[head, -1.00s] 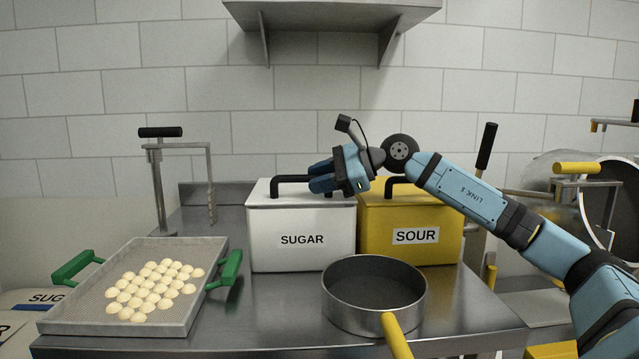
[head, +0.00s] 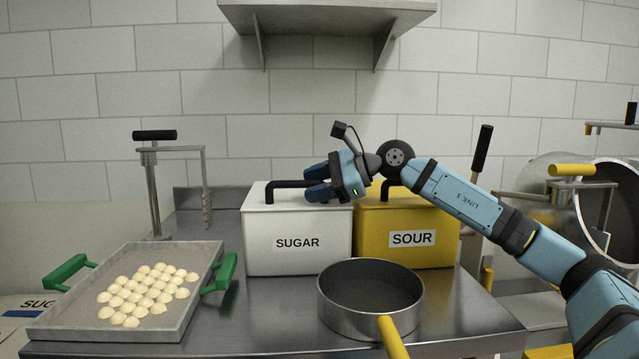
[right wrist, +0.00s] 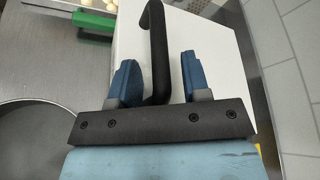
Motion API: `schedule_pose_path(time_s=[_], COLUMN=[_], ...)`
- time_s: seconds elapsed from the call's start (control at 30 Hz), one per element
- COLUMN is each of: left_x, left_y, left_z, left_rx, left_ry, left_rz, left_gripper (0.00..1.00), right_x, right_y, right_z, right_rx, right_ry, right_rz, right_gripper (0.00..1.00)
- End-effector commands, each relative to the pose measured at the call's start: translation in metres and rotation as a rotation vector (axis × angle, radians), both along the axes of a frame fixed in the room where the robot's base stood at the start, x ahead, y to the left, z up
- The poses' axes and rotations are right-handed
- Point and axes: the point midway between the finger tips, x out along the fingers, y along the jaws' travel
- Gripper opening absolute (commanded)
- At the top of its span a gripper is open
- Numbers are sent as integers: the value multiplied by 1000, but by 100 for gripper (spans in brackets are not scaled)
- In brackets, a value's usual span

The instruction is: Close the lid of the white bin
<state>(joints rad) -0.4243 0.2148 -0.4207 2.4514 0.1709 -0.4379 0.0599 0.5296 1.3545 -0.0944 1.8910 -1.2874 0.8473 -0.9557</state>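The white bin (head: 298,245), labelled SUGAR, stands on the steel table. Its white lid (head: 258,196) lies flat on top, with no gap visible at the front edge. A black bar handle (head: 285,185) rises from the lid. My right gripper (head: 318,182) is at the right part of this handle, just above the lid. In the right wrist view, its two blue fingers (right wrist: 160,78) stand apart on either side of the handle (right wrist: 158,45), with space beside it. The gripper hides the handle's right end in the head view. My left gripper is not in view.
The yellow SOUR bin (head: 405,252) stands close on the right, under my right arm. A round steel pan (head: 370,312) with a yellow handle sits in front. A tray (head: 200,312) of pale candies with green handles is at left. A shelf (head: 325,12) hangs above.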

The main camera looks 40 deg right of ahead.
Motion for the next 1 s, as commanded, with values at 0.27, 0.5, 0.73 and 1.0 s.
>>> schedule_pose_path(time_s=[0.27,0.5,0.73,1.0], left_x=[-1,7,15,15], left_y=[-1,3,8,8], left_z=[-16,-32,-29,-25], left_rx=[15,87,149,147], left_ry=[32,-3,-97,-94], left_rz=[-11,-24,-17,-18], left_gripper=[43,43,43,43], right_x=[-12,-34,-65,-98], right_y=[-10,-25,-48,-73], right_z=[0,7,24,43], right_rx=[0,-1,6,2], right_ry=[5,2,-4,-2], right_rz=[-3,-1,0,0], right_gripper=[43,43,43,43])
